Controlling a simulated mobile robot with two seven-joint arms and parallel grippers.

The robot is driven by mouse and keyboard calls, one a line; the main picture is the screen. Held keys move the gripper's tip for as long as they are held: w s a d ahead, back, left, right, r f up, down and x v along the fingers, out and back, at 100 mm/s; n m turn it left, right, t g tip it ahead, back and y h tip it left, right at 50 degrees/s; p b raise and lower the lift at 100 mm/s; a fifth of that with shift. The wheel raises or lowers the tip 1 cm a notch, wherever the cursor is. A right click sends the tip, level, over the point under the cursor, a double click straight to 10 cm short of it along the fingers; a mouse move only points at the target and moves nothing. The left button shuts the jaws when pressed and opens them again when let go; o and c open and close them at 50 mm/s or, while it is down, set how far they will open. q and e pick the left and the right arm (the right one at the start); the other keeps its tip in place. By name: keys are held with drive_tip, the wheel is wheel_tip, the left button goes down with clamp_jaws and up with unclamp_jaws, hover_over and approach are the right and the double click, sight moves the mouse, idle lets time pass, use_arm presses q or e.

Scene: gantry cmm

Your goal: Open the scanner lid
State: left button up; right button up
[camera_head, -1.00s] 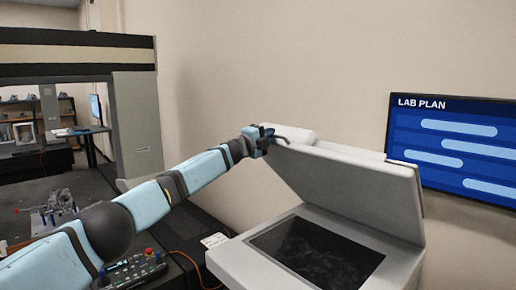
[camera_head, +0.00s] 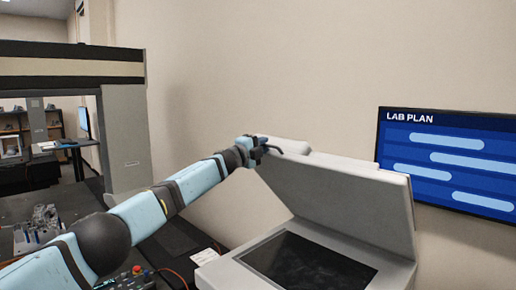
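The scanner lid (camera_head: 345,200) is a light grey panel, tilted up steeply and hinged at the back right of the scanner. Below it the scanner body (camera_head: 232,277) shows its dark glass bed (camera_head: 305,262) uncovered. My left gripper (camera_head: 272,147) is at the upper left edge of the lid, with a finger close to or touching the edge. Its fingers are small and partly hidden, so I cannot tell whether they are open or shut. My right gripper is out of view.
A control box (camera_head: 128,280) with a red button lies at the lower left, with an orange cable beside it. A grey gantry frame (camera_head: 125,130) stands at the left. A blue LAB PLAN screen (camera_head: 447,158) hangs on the wall at the right.

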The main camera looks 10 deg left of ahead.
use_arm(q)
drive_tip(key=shift+a, duration=0.1)
drive_tip(key=b+v, duration=0.3)
drive_tip(key=v, duration=1)
drive_tip(key=shift+s+b, duration=0.3)
drive_tip(key=shift+b, duration=0.1)
drive_tip(key=shift+a, duration=0.15)
